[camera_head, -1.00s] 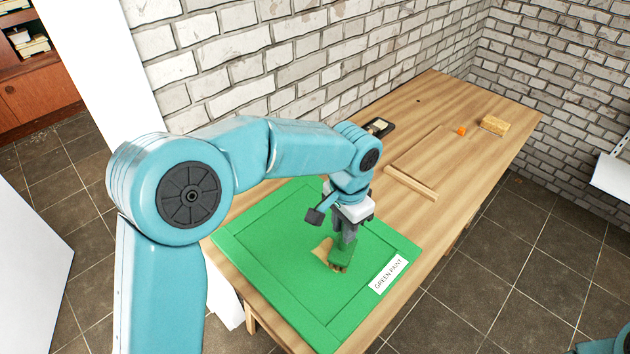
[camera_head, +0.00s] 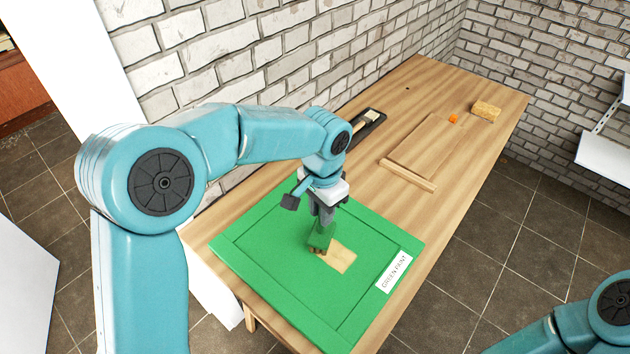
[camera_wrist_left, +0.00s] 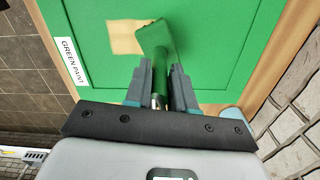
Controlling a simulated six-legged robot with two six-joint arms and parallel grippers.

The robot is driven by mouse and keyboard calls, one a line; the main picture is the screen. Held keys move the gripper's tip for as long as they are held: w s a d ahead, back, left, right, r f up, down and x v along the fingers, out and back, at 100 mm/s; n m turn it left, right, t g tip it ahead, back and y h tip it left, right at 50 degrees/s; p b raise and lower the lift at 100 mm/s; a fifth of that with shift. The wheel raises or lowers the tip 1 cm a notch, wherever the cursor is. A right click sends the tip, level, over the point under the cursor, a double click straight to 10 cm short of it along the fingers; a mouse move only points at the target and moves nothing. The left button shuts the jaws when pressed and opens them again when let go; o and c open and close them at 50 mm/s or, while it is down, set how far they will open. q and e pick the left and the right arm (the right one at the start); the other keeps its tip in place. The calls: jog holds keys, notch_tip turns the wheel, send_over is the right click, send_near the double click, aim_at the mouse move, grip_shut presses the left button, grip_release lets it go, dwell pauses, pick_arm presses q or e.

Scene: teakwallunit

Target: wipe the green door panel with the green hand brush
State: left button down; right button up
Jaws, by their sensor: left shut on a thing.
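The green door panel (camera_head: 278,270) lies flat on the wooden workbench, with a white "GREEN PAINT" label (camera_head: 394,272) near its right corner. A bare, wood-coloured patch (camera_head: 341,256) shows near its middle, and also in the left wrist view (camera_wrist_left: 124,38). My left gripper (camera_head: 325,218) is shut on the green hand brush (camera_head: 321,239), which hangs below the fingers with its bristles down at the panel, beside the patch. Whether the bristles touch is hard to tell. The brush also shows in the left wrist view (camera_wrist_left: 157,40). My right gripper is out of view.
The workbench (camera_head: 459,181) runs back along a brick wall. On it are a dark tray with a brush (camera_head: 369,122), a wooden board with a strip (camera_head: 407,175), a small orange thing (camera_head: 453,119) and a tan block (camera_head: 486,109). The bench between panel and board is clear.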

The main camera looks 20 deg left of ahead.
pick_arm(q)
notch_tip(320, 180, up, 2)
jog(key=shift+r, duration=0.1)
jog(key=shift+s+d+r+p, duration=0.15)
jog(key=shift+d+r+p, duration=0.15)
jog(key=shift+r+p, duration=0.35)
notch_tip(320, 180, up, 2)
jog(key=shift+a+r+p, duration=0.1)
jog(key=shift+p, duration=0.8)
jog(key=shift+r+p, duration=0.55)
jog(key=shift+r, duration=0.55)
jog(key=shift+r+p, duration=0.1)
jog(key=shift+p, duration=0.25)
